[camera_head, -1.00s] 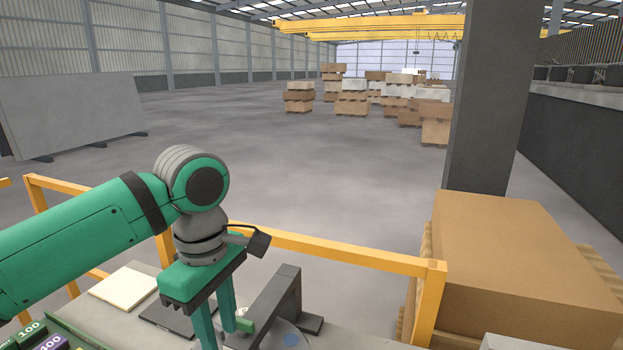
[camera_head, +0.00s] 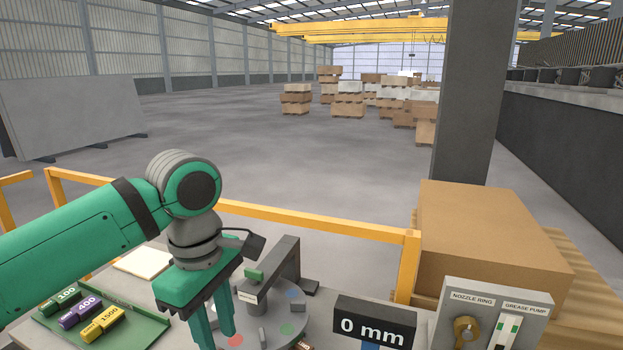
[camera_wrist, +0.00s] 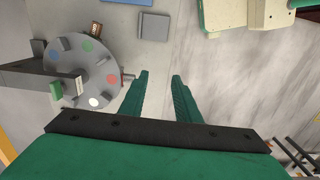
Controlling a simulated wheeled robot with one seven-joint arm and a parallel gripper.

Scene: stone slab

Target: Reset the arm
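My gripper (camera_head: 214,334) hangs fingers-down from my green arm at lower left in the head view, over the work surface just left of a round grey disc (camera_head: 272,322). In the wrist view my gripper (camera_wrist: 161,76) has its two green fingers apart with only bare surface between them. The disc (camera_wrist: 84,72) lies left of the fingers there, with coloured dots and small blocks around its rim. One fingertip is cut off by the head view's lower edge.
A green tray (camera_head: 140,324) holds blocks marked 100, 400 and 1500. A dark bracket (camera_head: 283,262) reaches over the disc. A "0 mm" display (camera_head: 374,325) and a control box (camera_head: 492,310) stand right. A yellow rail (camera_head: 310,220) runs behind.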

